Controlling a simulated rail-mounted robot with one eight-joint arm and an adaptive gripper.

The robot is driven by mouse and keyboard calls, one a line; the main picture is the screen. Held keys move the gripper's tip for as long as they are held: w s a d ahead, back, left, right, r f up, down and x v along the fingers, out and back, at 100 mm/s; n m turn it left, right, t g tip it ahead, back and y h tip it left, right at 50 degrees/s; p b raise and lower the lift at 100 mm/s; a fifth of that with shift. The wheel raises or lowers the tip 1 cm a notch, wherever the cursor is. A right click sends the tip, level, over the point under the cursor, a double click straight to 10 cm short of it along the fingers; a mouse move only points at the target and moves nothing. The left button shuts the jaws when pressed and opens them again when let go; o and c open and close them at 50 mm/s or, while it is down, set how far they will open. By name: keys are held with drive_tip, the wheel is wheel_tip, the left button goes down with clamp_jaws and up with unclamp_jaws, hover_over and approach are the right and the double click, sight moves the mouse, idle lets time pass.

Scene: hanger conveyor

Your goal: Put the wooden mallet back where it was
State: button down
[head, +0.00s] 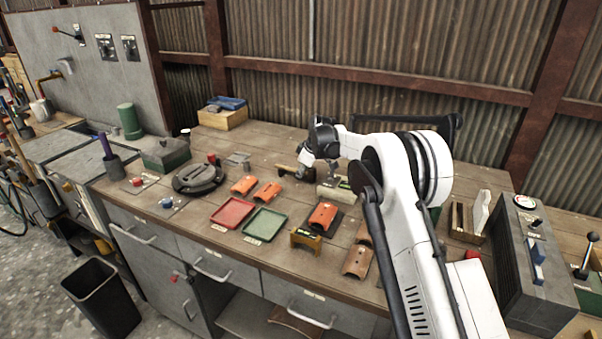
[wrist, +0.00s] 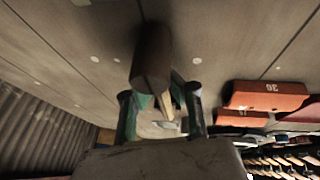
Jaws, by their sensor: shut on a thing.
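The wooden mallet shows in the wrist view with its dark brown head (wrist: 152,58) beyond my fingertips. Its pale handle runs back between the two green-edged fingers of my gripper (wrist: 160,105). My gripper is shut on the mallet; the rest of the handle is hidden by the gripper. In the head view my gripper (head: 305,171) is low over the back middle of the wooden bench (head: 225,255), with the mallet (head: 285,171) sticking out to its left. I cannot tell whether the mallet touches the bench top.
Orange curved pieces (head: 267,192), a red tray (head: 232,212) and a green tray (head: 265,224) lie in front of my gripper. A pale block (head: 335,192) is close on the right. A wooden box (head: 222,117) stands at the back left.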

drive_tip(key=c, duration=1.9)
unclamp_jaws()
drive_tip(key=shift+f, duration=0.1)
drive_tip(key=shift+o, duration=0.2)
